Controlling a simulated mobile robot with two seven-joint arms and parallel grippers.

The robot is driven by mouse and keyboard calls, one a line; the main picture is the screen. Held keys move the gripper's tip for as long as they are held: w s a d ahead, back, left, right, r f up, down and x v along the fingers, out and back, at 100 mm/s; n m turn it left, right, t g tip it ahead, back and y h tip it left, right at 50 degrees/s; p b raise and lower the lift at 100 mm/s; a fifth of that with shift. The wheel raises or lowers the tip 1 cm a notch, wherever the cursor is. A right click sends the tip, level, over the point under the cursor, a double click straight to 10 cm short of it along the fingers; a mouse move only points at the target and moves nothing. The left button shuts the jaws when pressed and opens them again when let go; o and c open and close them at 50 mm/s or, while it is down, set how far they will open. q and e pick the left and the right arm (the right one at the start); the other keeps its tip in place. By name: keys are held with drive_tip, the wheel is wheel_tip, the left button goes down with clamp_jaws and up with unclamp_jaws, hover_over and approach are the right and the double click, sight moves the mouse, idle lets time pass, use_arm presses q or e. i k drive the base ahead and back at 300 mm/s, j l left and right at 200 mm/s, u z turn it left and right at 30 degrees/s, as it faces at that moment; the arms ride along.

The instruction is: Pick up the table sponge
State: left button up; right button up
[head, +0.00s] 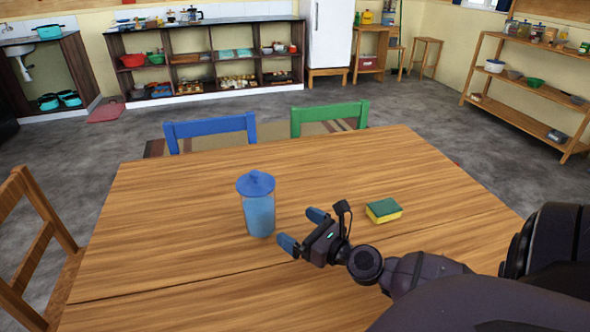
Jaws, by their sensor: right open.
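The sponge (383,210) is a small block with a green top and yellow sides. It lies flat on the wooden table (180,190), right of the middle. My right gripper (301,230) is over the table to the left of the sponge, with its blue-tipped fingers spread and pointing left. It is open, with nothing between the fingers, and apart from the sponge. My left gripper does not show.
A blue lidded jar (259,212) stands on the table just left of my right gripper's fingers. A blue chair (211,128) and a green chair (329,115) stand at the far edge, and a wooden chair (38,240) at the left. The table's left part is clear.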

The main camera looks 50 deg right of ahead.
sight(385, 210)
drive_tip(key=k+j, duration=0.8)
drive_tip(key=j, duration=0.15)
